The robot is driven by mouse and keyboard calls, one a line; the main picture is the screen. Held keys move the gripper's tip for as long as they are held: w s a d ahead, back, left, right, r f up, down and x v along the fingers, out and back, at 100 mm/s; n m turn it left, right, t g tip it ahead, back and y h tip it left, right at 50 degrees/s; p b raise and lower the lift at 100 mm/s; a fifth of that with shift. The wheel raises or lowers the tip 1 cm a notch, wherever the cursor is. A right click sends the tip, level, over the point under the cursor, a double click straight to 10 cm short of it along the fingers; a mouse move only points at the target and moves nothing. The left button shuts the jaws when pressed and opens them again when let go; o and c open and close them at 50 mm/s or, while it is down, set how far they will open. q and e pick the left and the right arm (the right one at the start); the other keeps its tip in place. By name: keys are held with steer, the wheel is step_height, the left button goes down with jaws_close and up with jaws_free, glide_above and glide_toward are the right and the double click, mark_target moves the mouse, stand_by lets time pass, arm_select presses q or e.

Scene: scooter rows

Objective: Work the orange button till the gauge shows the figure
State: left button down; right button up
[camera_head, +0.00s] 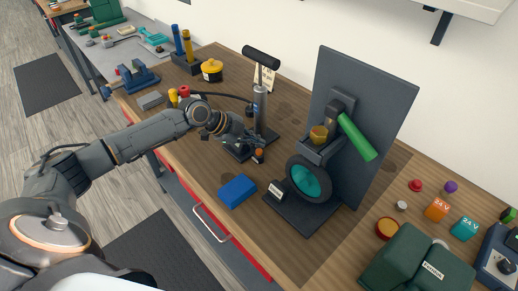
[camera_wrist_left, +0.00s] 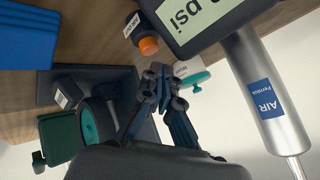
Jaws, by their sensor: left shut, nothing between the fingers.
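The orange button (camera_head: 259,153) sits on a small dark housing on the workbench, by the foot of the silver pump (camera_head: 260,103). It also shows in the left wrist view (camera_wrist_left: 149,46), beside the gauge (camera_wrist_left: 192,18). The gauge's pale screen is cut off there; "psi" is readable, its figure is not. My left gripper (camera_head: 256,141) is shut and empty, close to the button; its fingertips (camera_wrist_left: 161,76) appear apart from it. A card (camera_head: 264,76) behind the pump bears writing too small to read surely. My right gripper is not in view.
A blue block (camera_head: 237,191) lies near the bench's front edge. Right of the pump stands a dark stand (camera_head: 362,110) with a green handle and teal disc. A teal knob with a white tag (camera_wrist_left: 188,72) lies beyond my fingers in the wrist view.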

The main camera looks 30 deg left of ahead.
mark_target(256, 152)
arm_select(q)
steer(key=shift+r+p, duration=1.75)
steer(key=shift+r, duration=0.8)
steer(key=shift+f, duration=0.1)
